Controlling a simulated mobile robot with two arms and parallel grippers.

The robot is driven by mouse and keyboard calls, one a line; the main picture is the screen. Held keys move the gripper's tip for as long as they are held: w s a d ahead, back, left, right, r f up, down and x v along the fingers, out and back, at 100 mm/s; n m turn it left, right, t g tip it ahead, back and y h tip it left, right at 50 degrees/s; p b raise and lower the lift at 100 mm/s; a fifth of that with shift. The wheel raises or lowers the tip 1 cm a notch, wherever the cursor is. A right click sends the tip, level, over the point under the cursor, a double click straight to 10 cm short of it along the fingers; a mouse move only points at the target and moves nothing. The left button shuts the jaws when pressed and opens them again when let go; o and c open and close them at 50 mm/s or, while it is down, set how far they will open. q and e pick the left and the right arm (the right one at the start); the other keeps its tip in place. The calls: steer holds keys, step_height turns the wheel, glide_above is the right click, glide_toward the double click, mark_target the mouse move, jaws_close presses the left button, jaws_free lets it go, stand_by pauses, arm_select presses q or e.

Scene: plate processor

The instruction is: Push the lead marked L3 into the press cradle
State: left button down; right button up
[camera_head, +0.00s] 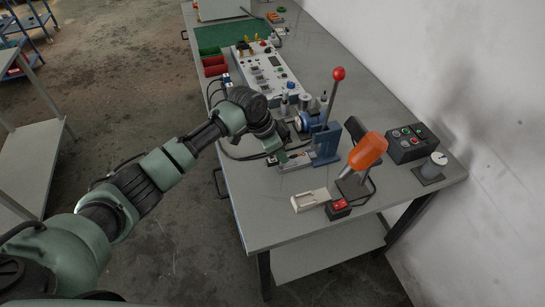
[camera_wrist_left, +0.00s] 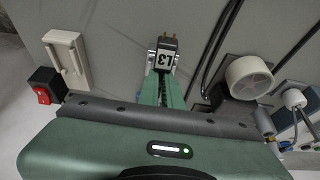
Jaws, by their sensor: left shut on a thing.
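My left gripper (camera_head: 279,156) is low over the bench in front of the lever press (camera_head: 326,143). In the left wrist view its green fingers (camera_wrist_left: 161,92) are shut on the lead marked L3 (camera_wrist_left: 167,58), a dark block with a white label and two brass pins pointing away from the gripper. Bright metal shows on both sides of the lead; I cannot tell whether it belongs to the cradle. A light metal base (camera_head: 295,162) lies at the press foot beside the gripper, partly hidden by it. The press lever with its red knob (camera_head: 338,74) stands up. My right gripper is not seen.
A cream holder (camera_head: 310,200) and a red switch (camera_head: 338,208) lie near the front edge. An orange-headed device (camera_head: 367,151) and a black button box (camera_head: 405,143) stand right of the press. A blue-and-white cylinder (camera_head: 302,124) stands behind the gripper. A dark cable (camera_wrist_left: 216,48) runs close by.

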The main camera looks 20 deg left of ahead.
mark_target(296, 155)
arm_select(q)
steer(key=w+d, duration=0.1)
steer(key=w+d+b, duration=0.1)
steer(key=d, duration=0.1)
steer(key=shift+w+d, duration=0.45)
steer(key=shift+d, duration=0.2)
stand_by(0.5)
steer(key=shift+s+a, duration=0.1)
stand_by(0.5)
steer(key=shift+p, duration=0.8)
stand_by(0.4)
steer(key=shift+f, duration=0.3)
stand_by(0.4)
